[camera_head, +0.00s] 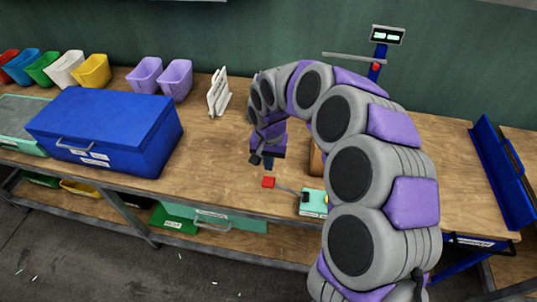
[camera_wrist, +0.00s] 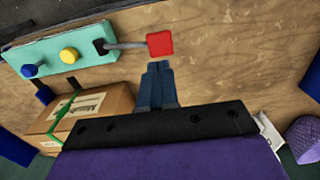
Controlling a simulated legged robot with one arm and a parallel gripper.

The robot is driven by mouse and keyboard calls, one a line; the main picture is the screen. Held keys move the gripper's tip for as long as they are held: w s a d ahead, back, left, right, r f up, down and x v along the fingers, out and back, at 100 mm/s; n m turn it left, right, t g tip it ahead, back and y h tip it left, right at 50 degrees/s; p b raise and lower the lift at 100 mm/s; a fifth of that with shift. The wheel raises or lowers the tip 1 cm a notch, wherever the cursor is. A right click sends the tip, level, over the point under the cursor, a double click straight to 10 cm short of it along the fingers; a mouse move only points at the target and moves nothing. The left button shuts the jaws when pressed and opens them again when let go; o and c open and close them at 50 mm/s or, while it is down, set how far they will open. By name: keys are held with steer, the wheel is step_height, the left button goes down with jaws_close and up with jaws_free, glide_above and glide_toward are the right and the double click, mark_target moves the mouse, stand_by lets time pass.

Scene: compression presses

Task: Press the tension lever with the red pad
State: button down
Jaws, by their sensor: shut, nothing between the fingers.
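The tension lever is a thin grey bar ending in a red pad (camera_head: 268,183). It comes out of a teal box (camera_head: 313,203) at the front of the wooden bench. In the wrist view the red pad (camera_wrist: 160,44) lies just beyond my fingertips, with the lever running left to the teal box (camera_wrist: 65,52), which also bears a yellow and a blue knob. My gripper (camera_head: 269,167) points down just behind the pad; in the wrist view its fingers (camera_wrist: 157,66) are together and empty. I cannot tell whether they touch the pad.
A cardboard box (camera_wrist: 90,112) with a green strap sits beside the teal box. A large blue case (camera_head: 105,130) stands on the left, with several coloured bins behind it. A white stand (camera_head: 218,93) is behind my gripper. Bench around the pad is clear.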

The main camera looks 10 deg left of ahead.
mark_target(266, 180)
step_height(266, 180, down, 7)
steer(key=shift+r+b, duration=0.2)
steer(key=shift+b, duration=0.65)
steer(key=shift+a+f, duration=0.1)
steer(key=shift+a+f+h+p, duration=0.4)
steer(key=shift+f+h+p, duration=0.3)
steer(key=shift+h+p, duration=0.1)
steer(key=f+h, duration=0.1)
steer(key=a+f+h+p, duration=0.1)
steer(key=f, duration=0.1)
steer(key=f+h, duration=0.1)
steer(key=shift+a+f, duration=0.25)
steer(key=shift+a, duration=0.1)
steer(key=shift+f+h+p, duration=0.3)
steer(key=shift+f+h, duration=0.2)
steer(key=shift+h, duration=0.1)
steer(key=shift+s+f, duration=0.15)
steer(key=shift+s, duration=0.05)
